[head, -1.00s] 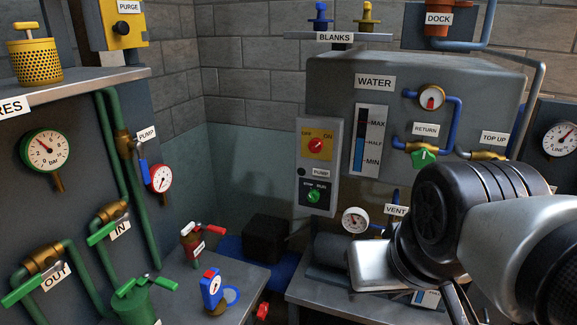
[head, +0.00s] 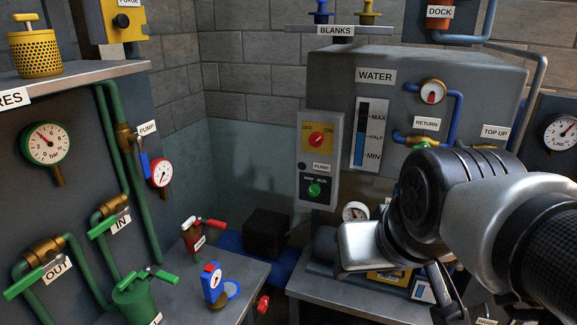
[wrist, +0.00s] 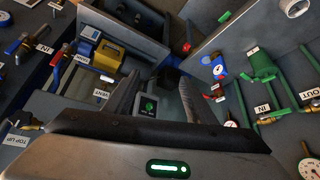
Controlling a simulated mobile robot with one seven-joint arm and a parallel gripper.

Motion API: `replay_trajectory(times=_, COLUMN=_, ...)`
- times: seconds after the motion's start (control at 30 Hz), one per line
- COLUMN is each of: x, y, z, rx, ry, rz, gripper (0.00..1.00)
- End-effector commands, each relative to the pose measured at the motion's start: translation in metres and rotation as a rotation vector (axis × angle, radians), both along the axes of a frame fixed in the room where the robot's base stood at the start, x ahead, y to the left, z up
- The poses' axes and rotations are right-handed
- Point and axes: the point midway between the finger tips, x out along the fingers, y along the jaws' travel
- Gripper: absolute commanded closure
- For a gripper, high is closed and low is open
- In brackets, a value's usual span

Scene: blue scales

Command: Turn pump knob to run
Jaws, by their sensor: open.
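The grey pump panel (head: 308,204) stands on the left front of the water unit, with a PUMP label at mid-height. Its lower green knob (head: 314,190) sits below small STOP and RUN lettering, STOP left and RUN right. Which way it points is too small to tell. A red knob (head: 317,140) on a yellow plate is above it. In the wrist view the green knob (wrist: 149,105) shows in the gap between the fingers of my gripper (wrist: 158,82). My gripper is open and empty, apparently still short of the panel. In the head view my arm is right of the panel.
The water unit (head: 480,90) has a RETURN label, gauge and blue pipes right of the panel. Green pipes and valves line the left wall. Space directly before the panel looks clear.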

Motion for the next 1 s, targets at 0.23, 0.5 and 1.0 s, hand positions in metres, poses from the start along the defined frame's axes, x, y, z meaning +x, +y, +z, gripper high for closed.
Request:
replay_trajectory(times=0.23, x=0.160, y=0.075, z=-0.030, rx=0.034, ry=-0.334, rz=0.153, gripper=0.49)
replay_trajectory(times=0.5, x=0.310, y=0.126, z=-0.084, rx=-0.006, ry=-0.747, rz=0.080, gripper=0.49)
replay_trajectory(times=1.0, x=0.353, y=0.088, z=-0.206, rx=-0.363, ry=-0.971, rz=-0.292, gripper=0.49)
